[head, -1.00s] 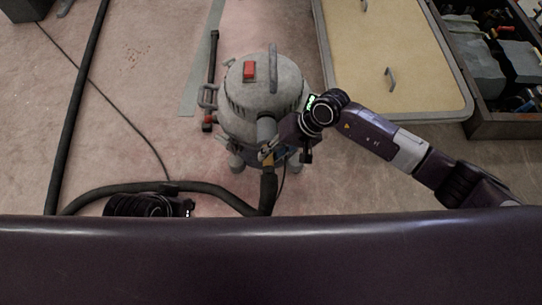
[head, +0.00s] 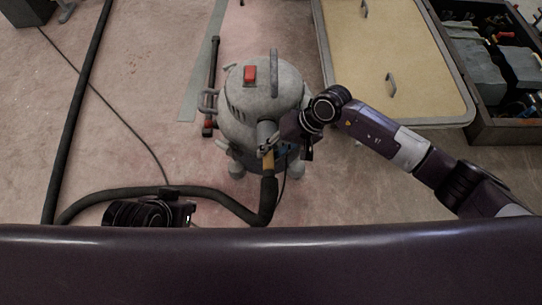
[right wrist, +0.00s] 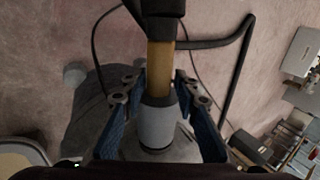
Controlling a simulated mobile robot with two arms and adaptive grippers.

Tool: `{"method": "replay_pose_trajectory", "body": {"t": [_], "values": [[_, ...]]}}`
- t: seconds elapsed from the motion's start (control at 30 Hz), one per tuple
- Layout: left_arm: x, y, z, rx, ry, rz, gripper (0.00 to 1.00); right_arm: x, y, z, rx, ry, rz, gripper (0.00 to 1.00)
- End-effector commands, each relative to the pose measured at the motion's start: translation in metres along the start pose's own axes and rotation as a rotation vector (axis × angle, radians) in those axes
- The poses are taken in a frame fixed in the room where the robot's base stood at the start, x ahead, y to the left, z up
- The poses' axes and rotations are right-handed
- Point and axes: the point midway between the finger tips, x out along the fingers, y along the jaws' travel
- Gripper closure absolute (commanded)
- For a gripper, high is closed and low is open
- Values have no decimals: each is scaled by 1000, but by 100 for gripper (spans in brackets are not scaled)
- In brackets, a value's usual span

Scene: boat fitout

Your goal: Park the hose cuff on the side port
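A grey vacuum (head: 262,98) stands upright on the floor in the middle of the head view. A grey side port (head: 266,132) sticks out of its near side. The hose cuff (head: 268,162), with a tan band, lines up with the port; it also shows in the right wrist view (right wrist: 160,68). A dark collar and grey tube lie below the band there; full seating cannot be told. My right gripper (right wrist: 160,88) has its blue fingers on both sides of the cuff, tips close against it. My left gripper (head: 188,212) is dark and mostly hidden behind the front edge.
The black hose (head: 120,194) curves from the cuff to the left. A pale panel (head: 395,60) and a dark tool crate (head: 490,75) are at right. A thin cable (head: 125,120) crosses the open floor at left.

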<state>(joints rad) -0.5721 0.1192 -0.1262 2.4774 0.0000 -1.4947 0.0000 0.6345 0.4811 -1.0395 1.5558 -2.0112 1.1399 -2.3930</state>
Motion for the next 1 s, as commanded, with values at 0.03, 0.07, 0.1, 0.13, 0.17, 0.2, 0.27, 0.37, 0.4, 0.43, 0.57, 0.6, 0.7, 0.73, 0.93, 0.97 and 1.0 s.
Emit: {"method": "replay_pose_trajectory", "body": {"t": [0.03, 0.07, 0.1, 0.13, 0.17, 0.2, 0.27, 0.37, 0.4, 0.43, 0.57, 0.6, 0.7, 0.73, 0.93, 0.97, 1.0], "values": [[0, 0, 0, 0, 0, 0, 100, 2, 0, 3, 0, -7, 1, 64], [0, 0, 0, 0, 0, 0, 100, 2, 0, 4, 0, -9, 1, 61], [0, 0, 0, 0, 0, 0, 100, 2, 0, 5, 0, -10, 1, 58], [0, 0, 0, 0, 0, 0, 100, 3, 0, 5, 0, -12, 1, 58], [0, 0, 0, 0, 0, 0, 100, 3, 0, 6, 0, -13, 1, 58], [0, 0, 0, 0, 0, 0, 100, 3, 0, 6, 0, -14, 1, 58], [0, 0, 0, 0, 0, 0, 100, 3, 0, 7, 0, -15, 1, 58], [0, 0, 0, 0, -1, 0, 100, 3, 1, 8, 0, -18, 2, 58], [0, 0, 0, 0, -1, 0, 100, 2, 1, 8, 0, -18, 2, 58], [0, 0, 0, 0, -1, 0, 100, 0, 1, 8, 0, -17, 2, 58], [0, 0, 0, 0, -1, 0, 100, -16, 1, 6, -1, -15, 3, 58], [0, 0, 0, 0, -1, 0, 100, -24, 2, 6, -2, -15, 4, 58], [0, 0, 0, 0, -1, 0, 100, -46, 2, 5, -1, -13, 4, 58], [0, 0, 0, 0, -1, 0, 100, -52, 1, 5, -1, -13, 3, 58], [0, 0, 0, 0, -1, 0, 100, -92, 1, 4, -1, -13, 4, 58], [0, 0, 0, 0, -1, 0, 100, -96, 1, 4, -1, -13, 4, 58], [0, 0, 0, 0, -1, 0, 100, -102, 0, 4, 0, -13, 2, 58]]}}
